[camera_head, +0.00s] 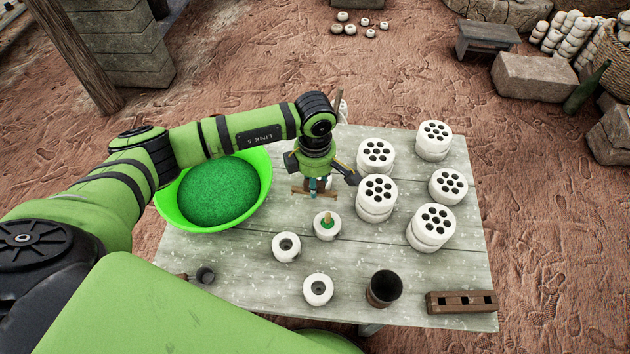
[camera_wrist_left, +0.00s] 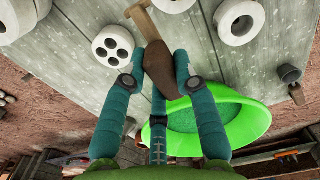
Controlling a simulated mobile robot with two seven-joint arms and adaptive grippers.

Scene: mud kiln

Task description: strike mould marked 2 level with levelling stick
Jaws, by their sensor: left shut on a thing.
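My left gripper (camera_head: 316,187) is shut on the levelling stick (camera_head: 306,192), a wooden tool with a dark brown grip and a lighter cross bar. The left wrist view shows its dark grip (camera_wrist_left: 160,72) between the teal fingers. The stick is behind a small white ring mould (camera_head: 327,234) with green filling and an upright wooden peg, apart from it in the picture. Two other white ring moulds (camera_head: 286,247) (camera_head: 318,290) have dark, empty-looking centres. No number is readable on any mould, so I cannot tell which is marked 2. My right gripper is not in view.
A green basin (camera_head: 172,208) of green material stands at the left. Several white holed blocks (camera_head: 378,192), some stacked, fill the right side. A dark cup (camera_head: 384,288), a wooden holder (camera_head: 461,302) and a small scoop (camera_head: 205,275) lie near the front edge.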

